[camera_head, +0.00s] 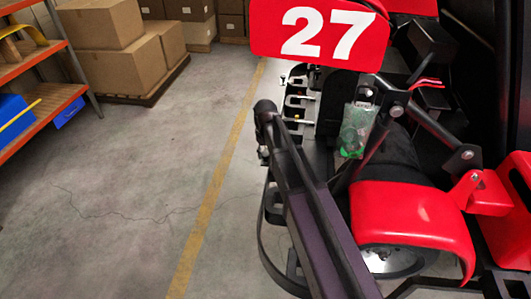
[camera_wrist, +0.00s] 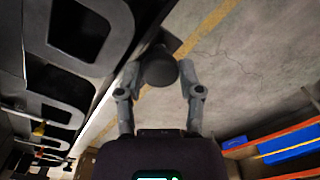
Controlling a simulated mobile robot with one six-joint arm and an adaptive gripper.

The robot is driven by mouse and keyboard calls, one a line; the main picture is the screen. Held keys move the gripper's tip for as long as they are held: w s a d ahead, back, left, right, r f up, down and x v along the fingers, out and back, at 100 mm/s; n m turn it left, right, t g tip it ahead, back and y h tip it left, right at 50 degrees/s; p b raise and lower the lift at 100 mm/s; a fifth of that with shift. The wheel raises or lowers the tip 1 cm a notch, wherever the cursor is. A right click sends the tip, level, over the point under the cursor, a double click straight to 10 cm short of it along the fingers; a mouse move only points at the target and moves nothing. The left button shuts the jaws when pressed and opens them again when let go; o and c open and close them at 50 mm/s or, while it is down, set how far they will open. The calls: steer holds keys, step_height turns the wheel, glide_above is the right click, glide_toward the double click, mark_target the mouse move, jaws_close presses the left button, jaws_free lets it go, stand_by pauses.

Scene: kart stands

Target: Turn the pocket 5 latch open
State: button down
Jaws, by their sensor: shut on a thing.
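In the wrist view my gripper (camera_wrist: 160,72) has its two grey fingers closed on the sides of a dark round knob (camera_wrist: 159,67). The knob sits beside the edge of a dark rack with cut-out pockets (camera_wrist: 80,65), and I take it to be the pocket latch. No pocket number is readable, so I cannot tell which pocket it belongs to or how far it is turned.
A red kart with a number 27 plate (camera_head: 318,33) is on the right, with a red fender (camera_head: 408,212) close to my arm. Shelving (camera_head: 45,80) and cardboard boxes (camera_head: 105,55) stand left. The floor between is free.

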steer(key=shift+s+n, duration=0.1)
steer(key=shift+n, duration=0.5)
steer(key=shift+c, duration=1.3)
jaws_free()
steer(key=shift+m, duration=0.3)
